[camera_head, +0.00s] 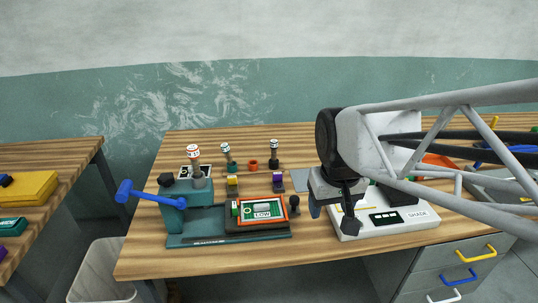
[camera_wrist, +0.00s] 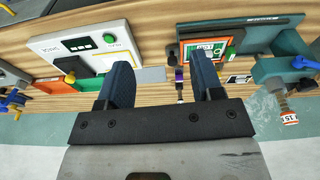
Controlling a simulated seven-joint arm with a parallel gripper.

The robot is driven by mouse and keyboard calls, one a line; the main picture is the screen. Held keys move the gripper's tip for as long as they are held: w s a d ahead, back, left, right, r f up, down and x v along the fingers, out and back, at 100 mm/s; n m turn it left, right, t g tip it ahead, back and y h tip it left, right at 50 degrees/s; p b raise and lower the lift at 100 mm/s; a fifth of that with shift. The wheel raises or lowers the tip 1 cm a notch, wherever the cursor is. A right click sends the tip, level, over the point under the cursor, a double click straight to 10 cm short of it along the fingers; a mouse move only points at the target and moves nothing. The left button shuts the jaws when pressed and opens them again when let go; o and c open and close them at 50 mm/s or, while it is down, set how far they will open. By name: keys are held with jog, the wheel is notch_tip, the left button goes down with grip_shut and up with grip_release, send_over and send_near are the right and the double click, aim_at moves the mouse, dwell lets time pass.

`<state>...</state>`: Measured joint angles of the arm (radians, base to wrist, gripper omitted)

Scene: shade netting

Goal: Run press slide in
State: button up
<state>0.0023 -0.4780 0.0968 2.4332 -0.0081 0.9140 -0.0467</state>
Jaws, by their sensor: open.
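The teal press (camera_head: 186,205) stands at the left of the wooden bench, with a blue lever (camera_head: 142,194) sticking out to its left. Its slide carriage (camera_head: 262,225) lies to the right of the press body, bearing an orange-framed plate (camera_head: 262,208) marked LOW. A black knob (camera_head: 294,202) shows at the carriage's right side. The press (camera_wrist: 285,68) and the plate (camera_wrist: 205,48) also show in the wrist view, at right. My gripper (camera_head: 332,207) is open and empty, right of the slide and apart from it; its fingers (camera_wrist: 163,75) show in the wrist view.
A white SHADE device (camera_head: 380,222) stands right of the slide, partly behind my gripper. A bin (camera_head: 100,270) is below left. Drawers (camera_head: 455,270) are lower right.

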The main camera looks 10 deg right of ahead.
jog(key=w+f+n+g, duration=0.1)
jog(key=w+f, duration=0.1)
jog(key=w, duration=0.5)
jog(key=w+f, duration=0.3)
jog(key=w, duration=0.4)
jog(key=n+g, duration=0.1)
send_over(295, 198)
notch_tip(295, 198, down, 7)
jog(key=shift+r, duration=0.15)
jog(key=shift+f, duration=3.9)
